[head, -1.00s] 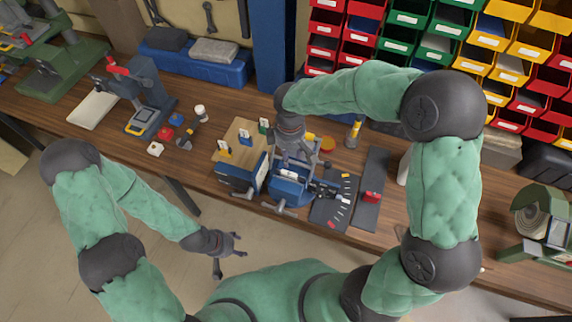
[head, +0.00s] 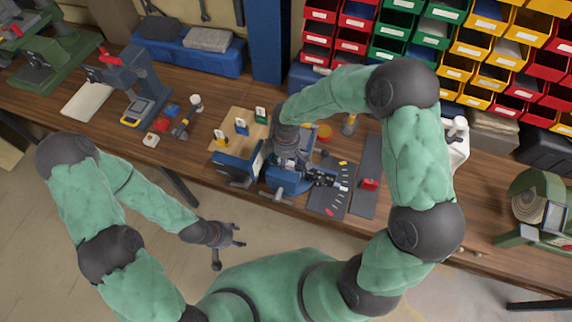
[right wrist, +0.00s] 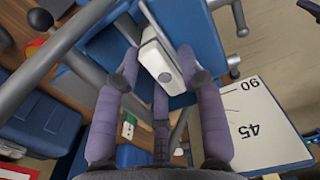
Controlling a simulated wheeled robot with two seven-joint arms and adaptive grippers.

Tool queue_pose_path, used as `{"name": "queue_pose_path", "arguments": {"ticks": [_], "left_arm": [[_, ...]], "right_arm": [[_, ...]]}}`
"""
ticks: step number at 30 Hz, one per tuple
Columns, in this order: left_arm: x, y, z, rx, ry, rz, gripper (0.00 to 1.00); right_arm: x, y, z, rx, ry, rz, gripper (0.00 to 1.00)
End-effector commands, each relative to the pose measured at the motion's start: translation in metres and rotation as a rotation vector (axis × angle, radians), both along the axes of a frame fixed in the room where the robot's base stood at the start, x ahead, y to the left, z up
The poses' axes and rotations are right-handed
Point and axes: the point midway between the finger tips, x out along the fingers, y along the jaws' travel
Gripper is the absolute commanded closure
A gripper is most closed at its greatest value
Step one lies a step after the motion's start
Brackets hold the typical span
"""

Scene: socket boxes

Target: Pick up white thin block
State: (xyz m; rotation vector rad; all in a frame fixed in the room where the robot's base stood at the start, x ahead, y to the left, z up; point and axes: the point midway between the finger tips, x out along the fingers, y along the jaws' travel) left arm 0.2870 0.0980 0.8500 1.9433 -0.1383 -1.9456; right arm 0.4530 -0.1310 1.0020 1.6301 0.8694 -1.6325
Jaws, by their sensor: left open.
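The white thin block (right wrist: 160,58) shows in the right wrist view, with a grey round spot on its face, at the blue vise (right wrist: 105,45). My right gripper (right wrist: 162,70) has its purple-grey fingers on both sides of the block; whether they touch it I cannot tell. In the head view my right gripper (head: 298,163) is low over the blue vise (head: 284,182), and its hand hides the block. My left gripper (head: 238,237) is open and empty, in front of the bench, away from the vise.
A dark plate with a scale (head: 335,192) and a grey strip with a red piece (head: 368,184) lie to the right. Bins stand behind. A white angle plate (right wrist: 260,125) shows in the right wrist view.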

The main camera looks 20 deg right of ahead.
Motion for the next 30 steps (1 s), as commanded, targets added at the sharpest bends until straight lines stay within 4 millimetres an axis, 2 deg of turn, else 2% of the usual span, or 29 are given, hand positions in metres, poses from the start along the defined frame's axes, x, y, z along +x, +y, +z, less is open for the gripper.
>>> {"name": "queue_pose_path", "arguments": {"ticks": [4,5,6,9,20,23,30], "left_arm": [[0.000,0.000,0.000,0.000,0.000,0.000,0.43],[0.000,0.000,0.000,0.000,0.000,0.000,0.43],[0.000,0.000,0.000,0.000,0.000,0.000,0.43],[0.000,0.000,0.000,0.000,0.000,0.000,0.43],[0.000,0.000,0.001,0.000,0.000,0.000,0.43],[0.000,0.000,0.002,0.000,0.000,0.000,0.43],[0.000,0.000,0.006,0.000,0.000,0.000,0.43]], "right_arm": [[0.001,0.000,0.001,0.000,-0.001,-0.001,0.60],[0.001,0.000,0.001,0.000,-0.001,-0.001,0.66],[0.000,0.000,0.001,0.000,-0.001,-0.001,0.77],[0.000,0.000,0.001,0.000,-0.001,-0.001,1.00],[0.001,0.000,0.006,0.000,-0.004,-0.002,1.00],[0.002,0.000,0.018,0.001,-0.006,-0.004,1.00],[0.002,0.000,0.063,0.001,-0.006,-0.002,1.00]]}}
